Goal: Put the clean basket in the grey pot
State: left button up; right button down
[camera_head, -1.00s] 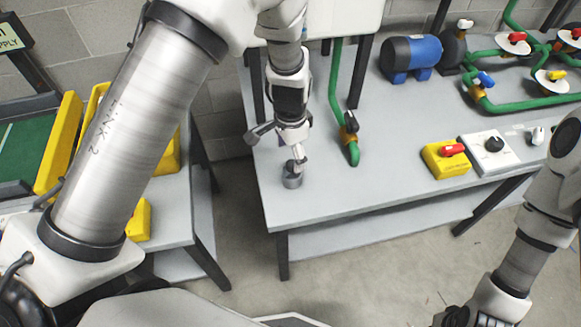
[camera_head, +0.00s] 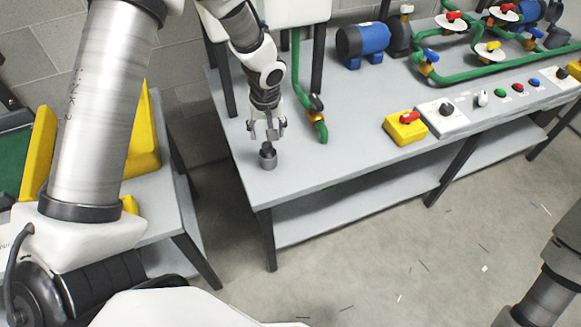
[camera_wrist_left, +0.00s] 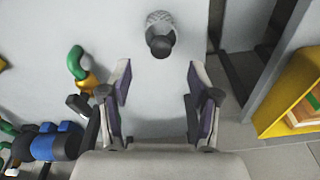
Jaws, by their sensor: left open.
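A small grey cylinder (camera_head: 267,160) stands upright near the left end of the grey bench, with a darker knob on its top. In the left wrist view it shows ahead of the fingers as a patterned, mesh-like grey body (camera_wrist_left: 155,19) with the dark round knob (camera_wrist_left: 160,45). I cannot tell for sure whether this is the grey pot alone or the pot with the basket seated in it. My left gripper (camera_head: 267,130) is open and empty just above the knob, apart from it. In the left wrist view its fingers (camera_wrist_left: 158,85) are spread wide. My right gripper is out of view.
A green pipe (camera_head: 308,105) with a valve stands just right of my left gripper. A yellow switch box (camera_head: 405,128), a white panel (camera_head: 442,119) and a blue motor (camera_head: 362,42) lie further right. Yellow bins (camera_head: 145,140) stand on the left table. The bench front is clear.

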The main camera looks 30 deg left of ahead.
aim_at(267, 144)
pick_arm(q)
jog(key=f, duration=0.1)
jog(key=a+f, duration=0.1)
jog(key=f, duration=0.1)
jog(key=w+f, duration=0.1)
jog(key=shift+w+a+f+p, duration=0.1)
jog(key=shift+a+f+p, duration=0.1)
jog(key=shift+p, duration=0.2)
notch_tip(267, 144, down, 3)
jog(key=shift+w+f+p, duration=0.1)
jog(key=shift+f+p, duration=0.1)
jog(key=shift+p, duration=0.35)
jog(key=shift+w+a+f, duration=0.15)
jog(key=shift+f, duration=0.2)
jog(key=shift+r, duration=0.1)
grip_shut()
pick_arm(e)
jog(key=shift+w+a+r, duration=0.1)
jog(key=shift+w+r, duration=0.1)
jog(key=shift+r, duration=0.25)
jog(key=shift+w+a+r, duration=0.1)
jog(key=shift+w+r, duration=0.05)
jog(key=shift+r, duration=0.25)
